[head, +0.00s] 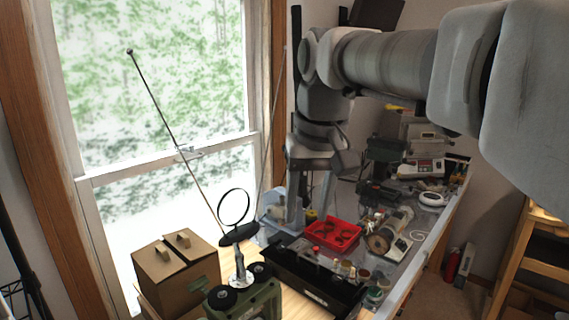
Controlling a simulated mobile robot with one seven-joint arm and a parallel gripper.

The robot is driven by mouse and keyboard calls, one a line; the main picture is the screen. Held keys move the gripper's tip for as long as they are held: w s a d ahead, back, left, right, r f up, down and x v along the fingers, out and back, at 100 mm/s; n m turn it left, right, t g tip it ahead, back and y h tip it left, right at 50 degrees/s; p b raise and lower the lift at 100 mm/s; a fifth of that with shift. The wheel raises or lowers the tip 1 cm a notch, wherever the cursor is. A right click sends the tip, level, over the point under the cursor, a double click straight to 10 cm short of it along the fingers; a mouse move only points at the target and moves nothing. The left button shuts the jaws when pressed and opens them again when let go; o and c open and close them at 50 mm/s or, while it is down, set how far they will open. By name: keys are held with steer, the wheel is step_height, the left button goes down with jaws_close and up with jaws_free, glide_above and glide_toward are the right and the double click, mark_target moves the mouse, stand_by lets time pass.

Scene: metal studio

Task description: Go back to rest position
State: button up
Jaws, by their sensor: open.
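My arm comes in from the upper right and bends down over the workbench (420,245). My gripper (310,205) points down with its two fingers apart. No object shows between the fingers. It hangs above the bench, just behind the red tray (348,241) in the picture. I cannot tell how high the fingertips are over the bench.
A black toolbox (310,282), brown boxes (177,276), a green device (245,303) and a ring on a stand (234,207) crowd the front. A tall antenna (165,122) leans by the window. Wooden shelves (530,265) stand right; floor shows between.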

steer(key=s+d+f+m+t, duration=0.1)
steer(key=s+d+f, duration=0.4)
steer(key=s+f, duration=0.2)
steer(key=s+d+f+m+t+h+b, duration=0.1)
steer(key=s+d+f+t, duration=0.1)
steer(key=s+d+f, duration=0.3)
steer(key=s+f, duration=0.1)
steer(key=s, duration=0.2)
steer(key=shift+d+f, duration=0.25)
steer(key=shift+f, duration=0.15)
